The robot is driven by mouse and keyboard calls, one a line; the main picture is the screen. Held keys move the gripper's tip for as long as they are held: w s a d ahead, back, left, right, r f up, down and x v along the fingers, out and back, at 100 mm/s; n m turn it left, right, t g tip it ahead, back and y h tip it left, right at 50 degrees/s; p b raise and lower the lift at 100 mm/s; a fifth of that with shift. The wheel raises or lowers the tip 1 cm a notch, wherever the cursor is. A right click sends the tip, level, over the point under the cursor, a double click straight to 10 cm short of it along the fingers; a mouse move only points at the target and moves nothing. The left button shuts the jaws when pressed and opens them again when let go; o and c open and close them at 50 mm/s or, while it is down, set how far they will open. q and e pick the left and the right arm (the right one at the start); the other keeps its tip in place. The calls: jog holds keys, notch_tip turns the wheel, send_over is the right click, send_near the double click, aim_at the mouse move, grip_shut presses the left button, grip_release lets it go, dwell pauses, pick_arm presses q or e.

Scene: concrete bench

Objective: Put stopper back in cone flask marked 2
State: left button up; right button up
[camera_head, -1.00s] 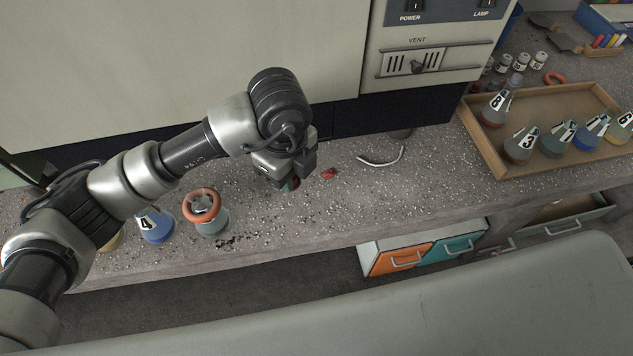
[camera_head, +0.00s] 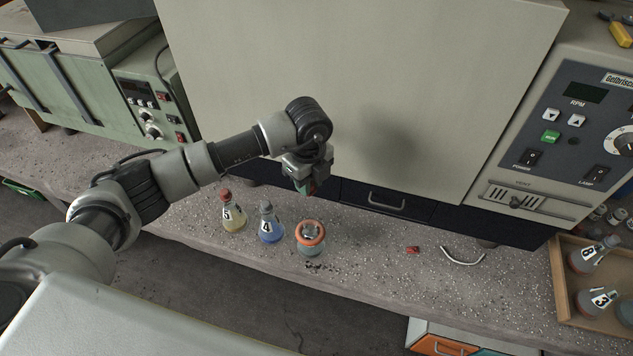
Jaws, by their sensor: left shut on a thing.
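My left gripper (camera_head: 305,186) hangs above the bench, behind and above the flask with an orange ring. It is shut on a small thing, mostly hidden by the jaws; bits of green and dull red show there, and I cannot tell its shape. The flask with the orange ring (camera_head: 310,248) holds grey-green liquid; the ring sits around its upper part and no number is readable. Left of it stand a blue flask marked 4 (camera_head: 270,230) and a yellow flask marked 5 (camera_head: 233,217) with a red top. No visible flask reads 2. My right gripper is not in view.
A small red piece (camera_head: 412,250) and a curved pale handle-like thing (camera_head: 462,256) lie on the bench. A wooden tray (camera_head: 564,282) at right holds flasks, two marked 8 and 3. A large cabinet (camera_head: 350,80) stands behind. The bench front edge is close to the flasks.

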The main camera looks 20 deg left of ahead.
pick_arm(q)
jog(key=shift+f+b, duration=3.9)
jog(key=shift+f, duration=1.7)
jog(key=shift+f, duration=0.3)
jog(key=shift+f+b, duration=0.7)
jog(key=shift+f, duration=0.05)
jog(key=shift+f, duration=0.2)
jog(key=shift+f+b, duration=0.35)
jog(key=shift+b, duration=0.05)
jog(key=o, duration=1)
jog(key=shift+o, duration=0.3)
